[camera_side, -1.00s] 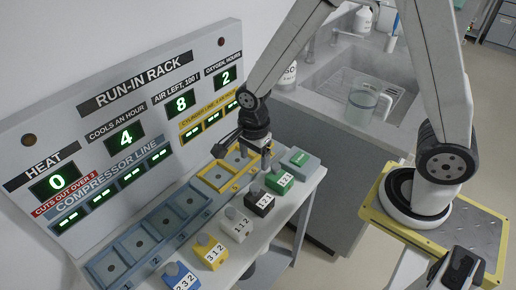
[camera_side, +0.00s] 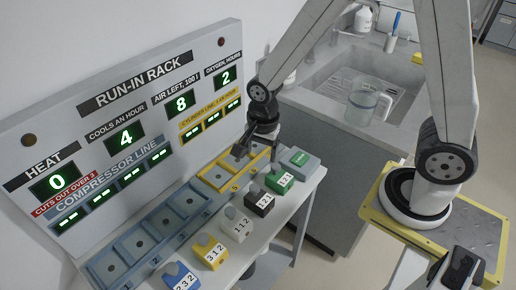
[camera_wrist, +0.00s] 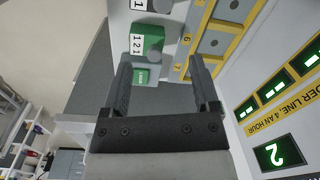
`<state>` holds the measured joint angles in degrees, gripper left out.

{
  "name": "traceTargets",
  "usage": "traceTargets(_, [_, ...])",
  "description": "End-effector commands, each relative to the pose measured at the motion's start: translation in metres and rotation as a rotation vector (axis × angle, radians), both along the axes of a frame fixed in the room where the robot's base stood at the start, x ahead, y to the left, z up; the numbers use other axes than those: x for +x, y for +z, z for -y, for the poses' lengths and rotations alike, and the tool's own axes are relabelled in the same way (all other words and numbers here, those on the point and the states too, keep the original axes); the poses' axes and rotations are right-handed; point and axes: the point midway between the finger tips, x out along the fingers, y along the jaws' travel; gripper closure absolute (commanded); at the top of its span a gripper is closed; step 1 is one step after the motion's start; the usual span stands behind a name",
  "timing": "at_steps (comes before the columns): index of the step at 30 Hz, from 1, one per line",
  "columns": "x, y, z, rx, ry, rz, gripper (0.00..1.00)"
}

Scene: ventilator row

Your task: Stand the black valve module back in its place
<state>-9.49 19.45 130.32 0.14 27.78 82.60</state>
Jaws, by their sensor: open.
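The black valve module (camera_side: 258,203), labelled 121, stands upright in the front row on the white bench, between a white module and a green one. My gripper (camera_side: 257,157) is open and empty. It hangs above the yellow-framed slots, behind the front row and near the green module (camera_side: 277,181). In the wrist view my open jaws (camera_wrist: 160,68) point toward the green module (camera_wrist: 150,41) and the edge of the yellow line. The black module is not clearly seen there; a module cut off by the top edge shows only part of its label.
The yellow-framed strip (camera_side: 199,174) has square slots; the blue strip (camera_side: 123,244) beside it has several more. White (camera_side: 236,225), yellow (camera_side: 209,252) and blue (camera_side: 180,276) modules stand along the front. The display rack (camera_side: 130,125) rises behind. A sink with a jug (camera_side: 362,104) is beyond.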

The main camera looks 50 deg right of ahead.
Motion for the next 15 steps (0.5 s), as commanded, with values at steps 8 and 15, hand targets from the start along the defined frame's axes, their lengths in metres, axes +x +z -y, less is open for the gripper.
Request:
traceTargets(8, [-0.013, 0.017, 0.019, -0.022, 0.371, 0.061, 0.22])
traceTargets(15, [-0.026, 0.028, 0.034, -0.064, 0.699, 0.110, 0.22])
